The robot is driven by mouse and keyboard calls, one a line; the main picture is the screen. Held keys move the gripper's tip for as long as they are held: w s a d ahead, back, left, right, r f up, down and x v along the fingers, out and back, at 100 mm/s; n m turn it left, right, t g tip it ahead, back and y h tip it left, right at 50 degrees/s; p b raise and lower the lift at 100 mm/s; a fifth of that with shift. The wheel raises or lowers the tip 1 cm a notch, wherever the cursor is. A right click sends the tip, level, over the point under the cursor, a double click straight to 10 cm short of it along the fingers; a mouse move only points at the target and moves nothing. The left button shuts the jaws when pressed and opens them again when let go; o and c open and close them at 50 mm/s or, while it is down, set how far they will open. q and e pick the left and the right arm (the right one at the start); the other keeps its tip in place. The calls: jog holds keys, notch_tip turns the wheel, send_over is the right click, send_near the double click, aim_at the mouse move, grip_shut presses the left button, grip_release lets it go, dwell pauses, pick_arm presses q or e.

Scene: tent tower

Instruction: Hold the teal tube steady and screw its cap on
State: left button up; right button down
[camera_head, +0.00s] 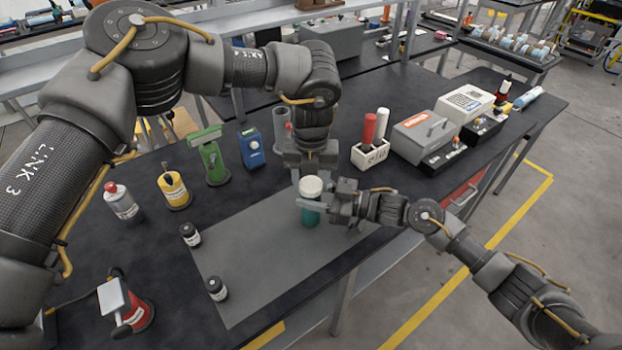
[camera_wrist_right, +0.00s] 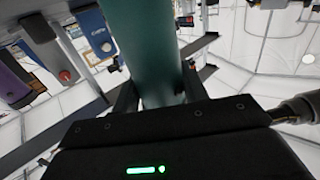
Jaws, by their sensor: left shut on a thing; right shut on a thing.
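The teal tube (camera_head: 310,215) stands upright at the grey mat's far edge, with the white cap (camera_head: 311,185) at its top. Whether the cap is fully seated cannot be told. My right gripper (camera_head: 318,204) comes in from the right and is shut on the tube's body. In the right wrist view, the teal tube (camera_wrist_right: 148,50) rises between the dark fingers of that gripper (camera_wrist_right: 157,95). My left gripper (camera_head: 310,177) points down from above and is shut on the cap; its fingers are partly hidden.
The grey mat (camera_head: 240,270) is mostly bare. Two small dark jars (camera_head: 190,235) (camera_head: 217,288) stand at its left. Bottles, a green device (camera_head: 213,160) and a blue device (camera_head: 251,147) stand behind. A white holder (camera_head: 370,155) with red and white handles stands right of my left gripper.

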pick_arm(q)
jog(key=m, duration=0.5)
jog(key=shift+s+d, duration=0.1)
jog(key=shift+d, duration=0.05)
pick_arm(e)
jog(key=shift+s+f, duration=0.1)
jog(key=shift+f, duration=0.25)
pick_arm(q)
jog(key=o, duration=1.2)
jog(key=shift+c, duration=0.2)
notch_tip(320, 180, up, 12)
pick_arm(e)
jog(key=c, duration=1.1)
grip_release()
jog(key=o, duration=0.4)
jog(key=shift+r, duration=0.15)
